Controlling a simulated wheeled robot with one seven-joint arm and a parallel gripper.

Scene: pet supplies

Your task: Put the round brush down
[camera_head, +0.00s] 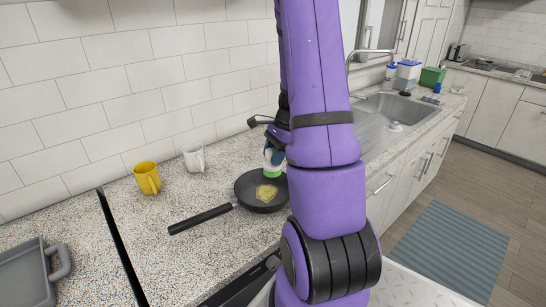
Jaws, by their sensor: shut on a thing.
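A small white and green thing (273,167), which looks like the round brush, shows just left of my purple arm, over the far part of the black frying pan (252,203). My gripper (272,152) is mostly hidden behind my arm. It appears shut on the brush, pointing down, with the brush's green end lowest. Whether the brush touches the pan or hangs above it I cannot tell. The pan holds a flat yellowish piece (267,193).
A yellow mug (147,178) and a white mug (194,158) stand left of the pan by the tiled wall. A grey tray (30,275) is at the far left. The sink (395,107) lies right of my arm.

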